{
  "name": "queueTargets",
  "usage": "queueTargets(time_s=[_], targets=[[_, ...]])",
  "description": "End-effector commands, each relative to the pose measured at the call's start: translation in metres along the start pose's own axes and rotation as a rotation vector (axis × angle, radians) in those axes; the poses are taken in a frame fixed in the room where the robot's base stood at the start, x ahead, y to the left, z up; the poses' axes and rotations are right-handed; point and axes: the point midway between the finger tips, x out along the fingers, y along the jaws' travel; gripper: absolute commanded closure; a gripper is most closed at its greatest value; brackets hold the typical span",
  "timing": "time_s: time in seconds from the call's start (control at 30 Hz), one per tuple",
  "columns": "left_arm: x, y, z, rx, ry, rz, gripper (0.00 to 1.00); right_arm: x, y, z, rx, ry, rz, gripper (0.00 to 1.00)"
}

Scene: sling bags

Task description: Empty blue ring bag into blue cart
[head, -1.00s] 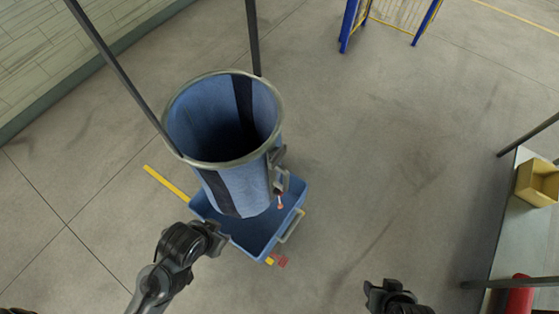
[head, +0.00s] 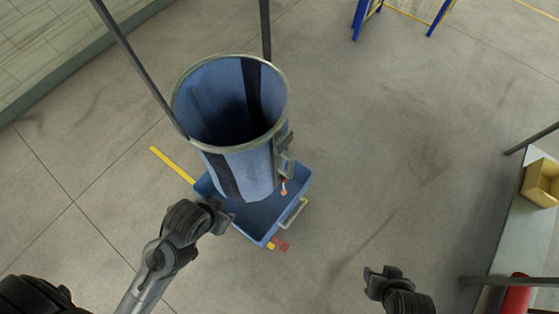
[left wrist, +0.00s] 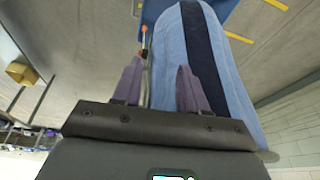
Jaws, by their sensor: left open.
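The blue ring bag (head: 222,172) hangs upright by two dark straps, its pale metal ring around the open top. Its inside is in shadow and I cannot see any contents. The blue cart (head: 262,228) stands on the floor below it. A latch with a red-orange tip (head: 284,188) hangs at the bag's right side; the tip also shows in the left wrist view (left wrist: 144,30). My left gripper (head: 226,214) is open beside the bag's lower front; in the left wrist view its fingers (left wrist: 160,84) appear against the bag's side. My right gripper (head: 376,278) is apart, over bare floor.
A blue and yellow frame (head: 408,10) stands at the top. A bench with a yellow bin (head: 541,183) and a red object (head: 516,294) is at the right. Yellow floor tape (head: 171,164) lies by the cart. The floor between cart and bench is clear.

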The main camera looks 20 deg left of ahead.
Motion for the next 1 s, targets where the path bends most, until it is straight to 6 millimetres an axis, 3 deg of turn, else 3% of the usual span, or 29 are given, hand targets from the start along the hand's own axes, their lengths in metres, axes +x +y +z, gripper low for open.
queueTargets(time_s=[0.17, 0.47, 1.0], targets=[[0.0001, -0.0012, 0.0005, 0.005, -0.001, -0.004, 0.57, 0.0, 0.0, 0.0, 0.0, 0.0, 0.0, 0.54], [0.0001, -0.0009, 0.0005, 0.004, -0.001, -0.003, 1.0, 0.0, 0.0001, 0.0, 0.0, 0.0, 0.0, 0.54], [-0.0001, 0.002, -0.0003, -0.007, 0.001, 0.006, 1.0, 0.0, 0.0002, -0.0001, 0.0, 0.0, 0.0, 0.54]])
